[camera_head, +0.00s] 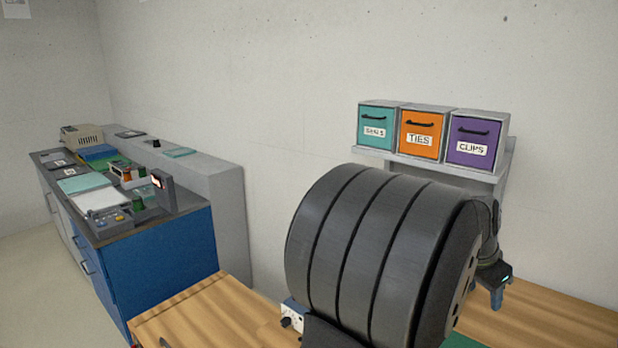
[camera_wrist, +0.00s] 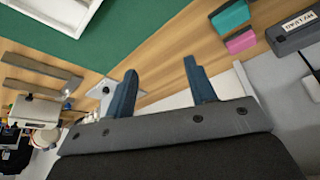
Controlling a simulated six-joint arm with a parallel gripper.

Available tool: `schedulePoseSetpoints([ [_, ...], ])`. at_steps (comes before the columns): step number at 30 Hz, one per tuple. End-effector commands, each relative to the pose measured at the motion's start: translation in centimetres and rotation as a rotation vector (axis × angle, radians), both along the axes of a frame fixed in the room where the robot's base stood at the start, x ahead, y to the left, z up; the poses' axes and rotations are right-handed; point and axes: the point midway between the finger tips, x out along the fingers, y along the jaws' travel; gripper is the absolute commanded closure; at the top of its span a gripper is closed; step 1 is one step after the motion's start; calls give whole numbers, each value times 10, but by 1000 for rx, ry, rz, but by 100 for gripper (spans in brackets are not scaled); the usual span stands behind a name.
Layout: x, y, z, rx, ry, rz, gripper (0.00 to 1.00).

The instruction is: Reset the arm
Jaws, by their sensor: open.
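My gripper (camera_wrist: 161,82) shows in the wrist view with two blue fingers spread wide apart and nothing between them. Wooden tabletop and pale floor or wall lie beyond the fingers. In the camera_head view my gripper (camera_head: 497,295) is small, at the right, pointing down over the wooden table (camera_head: 550,320) below the drawer shelf. A large dark link of my arm fills the middle of that view and hides much of the table.
Teal, orange "TIES" (camera_head: 420,138) and purple "CLIPS" (camera_head: 474,140) drawers stand shut on a wall shelf. The wrist view shows a green mat (camera_wrist: 150,45), white tray (camera_wrist: 55,12), metal bars (camera_wrist: 42,68), teal block (camera_wrist: 230,16) and pink block (camera_wrist: 240,41). A cluttered blue cabinet (camera_head: 170,260) stands left.

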Motion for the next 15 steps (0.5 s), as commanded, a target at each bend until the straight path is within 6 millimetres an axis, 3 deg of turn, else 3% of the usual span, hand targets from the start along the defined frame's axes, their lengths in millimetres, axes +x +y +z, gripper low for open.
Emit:
schedulePoseSetpoints([
  [15, 102, 23, 11, 0, 0, 416, 49],
])
